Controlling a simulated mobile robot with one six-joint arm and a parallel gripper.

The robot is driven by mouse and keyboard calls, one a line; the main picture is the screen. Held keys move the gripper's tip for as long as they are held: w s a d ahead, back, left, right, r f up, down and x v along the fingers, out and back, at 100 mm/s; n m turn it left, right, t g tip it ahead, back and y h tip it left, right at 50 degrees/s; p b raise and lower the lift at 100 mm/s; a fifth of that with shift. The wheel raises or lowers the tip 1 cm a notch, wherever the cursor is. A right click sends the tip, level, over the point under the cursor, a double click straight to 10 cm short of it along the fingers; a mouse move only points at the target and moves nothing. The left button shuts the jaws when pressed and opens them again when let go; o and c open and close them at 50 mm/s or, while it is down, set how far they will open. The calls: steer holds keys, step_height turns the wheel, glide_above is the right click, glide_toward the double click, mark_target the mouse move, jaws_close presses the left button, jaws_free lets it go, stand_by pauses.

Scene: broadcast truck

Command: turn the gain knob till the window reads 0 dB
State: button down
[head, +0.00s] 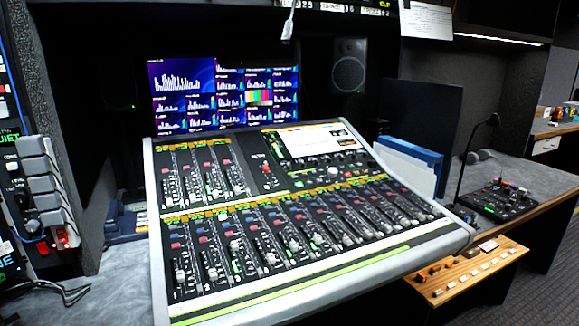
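I cannot tell which knob is the gain knob, and no window with a readable dB figure shows. The mixing console (300,215) fills the middle of the head view, with many small knobs and faders. A larger pale knob (332,173) sits below its lit screen (310,138). At the left edge, a rack panel (14,180) carries dark and grey knobs, one of them a grey knob (32,225). A small green-lit window (10,136) above them reads something like "QUIET", cut by the frame edge. My gripper is not in view.
Grey blocks (40,165) stick out from the left rack. A monitor wall (225,95) and a speaker (348,67) stand behind the console. A small control box (500,198) and a gooseneck microphone (465,155) are at the right. A wooden button panel (466,272) juts out at the front right.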

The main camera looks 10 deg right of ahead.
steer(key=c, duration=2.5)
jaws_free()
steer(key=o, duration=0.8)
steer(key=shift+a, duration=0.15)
